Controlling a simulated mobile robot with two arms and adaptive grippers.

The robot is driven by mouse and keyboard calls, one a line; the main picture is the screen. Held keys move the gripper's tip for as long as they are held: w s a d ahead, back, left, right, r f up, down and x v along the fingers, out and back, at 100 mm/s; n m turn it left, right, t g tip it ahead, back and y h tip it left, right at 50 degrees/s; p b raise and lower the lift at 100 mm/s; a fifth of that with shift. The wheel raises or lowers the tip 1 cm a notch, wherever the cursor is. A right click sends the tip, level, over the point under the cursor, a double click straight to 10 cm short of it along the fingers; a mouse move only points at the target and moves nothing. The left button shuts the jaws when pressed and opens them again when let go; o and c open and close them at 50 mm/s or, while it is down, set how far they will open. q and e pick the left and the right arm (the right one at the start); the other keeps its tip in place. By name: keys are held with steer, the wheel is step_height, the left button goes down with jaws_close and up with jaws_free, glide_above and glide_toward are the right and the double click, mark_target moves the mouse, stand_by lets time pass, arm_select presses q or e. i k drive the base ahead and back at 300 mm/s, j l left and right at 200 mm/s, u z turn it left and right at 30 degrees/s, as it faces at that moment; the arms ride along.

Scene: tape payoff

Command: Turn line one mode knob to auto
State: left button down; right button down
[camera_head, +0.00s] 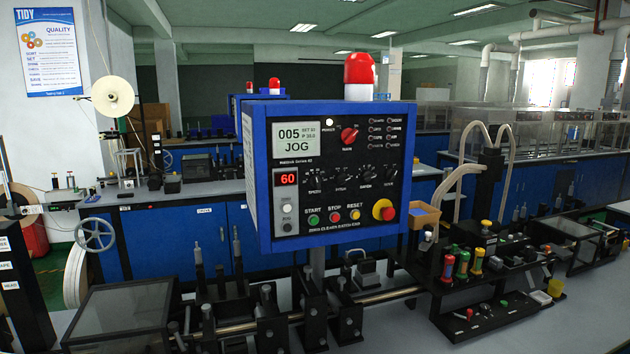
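A blue control box (263,190) with a black front panel stands on a post in the middle of the view. A red rotary knob (349,135) sits in the panel's upper middle; its small label and exact pointer direction are too small to read surely. The display (297,143) left of it reads "005" and "JOG". Whether this box belongs to line one cannot be told. Neither of my grippers is in view, and nothing covers the panel.
Below the knob are a red "60" readout (287,179), small black knobs, green, red and yellow buttons, and a red-yellow emergency stop (383,210). A red beacon (359,69) tops the box. Machine fixtures (265,310) line the bench below. Space before the panel looks clear.

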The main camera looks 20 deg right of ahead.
mark_target(391, 175)
steer(key=i+l+z, duration=0.15)
steer(key=z, duration=0.75)
